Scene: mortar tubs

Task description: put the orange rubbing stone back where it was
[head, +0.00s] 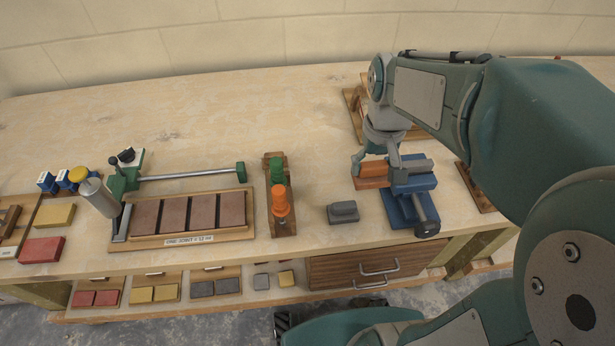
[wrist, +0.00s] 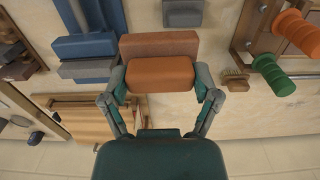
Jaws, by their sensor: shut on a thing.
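The orange rubbing stone (head: 371,182) is beside the left side of the blue vise (head: 408,204) in the head view. My gripper (head: 374,162) points down onto it. In the wrist view the orange stone (wrist: 160,75) shows as a lighter block in front of a darker one, seemingly its grip and base. My gripper (wrist: 161,82) is shut on it, with one finger at each end. The blue vise (wrist: 90,43) is just to the left there. I cannot tell whether the stone touches the bench or hangs just above it.
A grey rubbing stone (head: 343,212) lies on the bench nearby. A wooden rack with a green handle (head: 277,170) and an orange handle (head: 281,205) stands to the left. The vise holds a grey bar (head: 416,165). Bare bench (head: 325,170) shows between rack and vise.

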